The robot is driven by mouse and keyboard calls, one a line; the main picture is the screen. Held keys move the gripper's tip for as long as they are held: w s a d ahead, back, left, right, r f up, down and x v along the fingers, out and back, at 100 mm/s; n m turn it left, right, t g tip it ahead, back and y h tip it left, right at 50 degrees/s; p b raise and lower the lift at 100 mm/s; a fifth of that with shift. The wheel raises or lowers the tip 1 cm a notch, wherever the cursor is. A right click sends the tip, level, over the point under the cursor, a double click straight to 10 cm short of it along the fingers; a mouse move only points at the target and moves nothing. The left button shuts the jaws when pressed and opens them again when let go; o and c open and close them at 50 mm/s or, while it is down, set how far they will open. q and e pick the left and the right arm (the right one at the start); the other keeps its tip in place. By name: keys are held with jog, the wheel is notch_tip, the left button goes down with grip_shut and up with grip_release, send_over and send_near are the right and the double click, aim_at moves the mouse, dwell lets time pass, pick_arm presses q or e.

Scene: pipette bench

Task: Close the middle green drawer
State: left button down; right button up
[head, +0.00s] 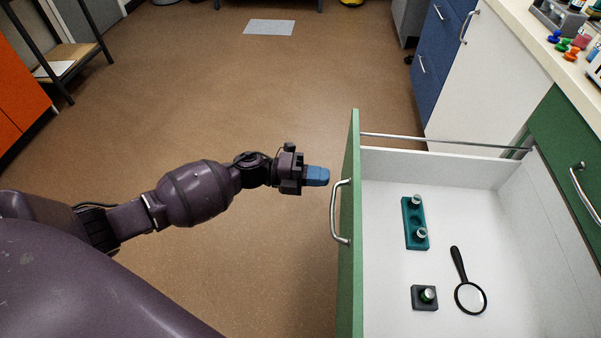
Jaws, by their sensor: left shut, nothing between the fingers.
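The green drawer (349,270) stands pulled far out from the bench at the right. Its green front faces left and carries a silver bar handle (335,212). My left gripper (326,176), with blue fingertips, is shut and empty just left of the drawer front, near the top end of the handle. A small gap seems to separate the fingertips from the front. My right gripper is not in view.
In the drawer lie a teal holder (410,236), a dark square block (418,305) and a magnifying glass (470,299). Another green drawer front (560,135) is at the right, below the cluttered counter (545,40). Blue drawers (427,60) stand behind. The brown floor (230,100) left of the drawer is clear.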

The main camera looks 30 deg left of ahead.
aim_at(353, 179)
pick_arm(q)
jog(key=x, duration=0.3)
jog(key=shift+w+d+f, duration=0.1)
jog(key=shift+d, duration=0.25)
jog(key=shift+w+d, duration=0.25)
jog(key=shift+d, duration=0.3)
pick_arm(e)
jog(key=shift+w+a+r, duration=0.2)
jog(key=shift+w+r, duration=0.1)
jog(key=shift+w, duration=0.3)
pick_arm(q)
jog(key=shift+d, duration=0.1)
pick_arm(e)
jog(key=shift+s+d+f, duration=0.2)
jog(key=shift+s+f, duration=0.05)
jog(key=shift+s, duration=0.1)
